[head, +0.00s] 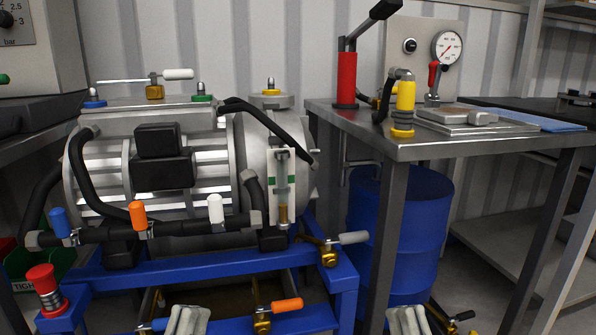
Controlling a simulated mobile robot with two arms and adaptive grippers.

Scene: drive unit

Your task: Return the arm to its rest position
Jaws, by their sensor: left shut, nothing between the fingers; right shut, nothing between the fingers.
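My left gripper (187,320) shows at the bottom edge of the head view, left of centre, in front of the blue frame of the drive unit. Its pale grey fingers are together with nothing between them. My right gripper (407,320) shows at the bottom edge, right of centre, in front of the floor near the bench leg. Its fingers are also together and empty. Only the upper ends of both grippers are in view. The rest of both arms is out of the picture.
The drive unit's grey motor (205,165) stands on a blue frame (200,268) with several coloured valve handles and black hoses. A metal bench (480,142) at right carries a red pump (347,78) and a gauge panel (447,47). A blue drum (415,230) stands beneath it.

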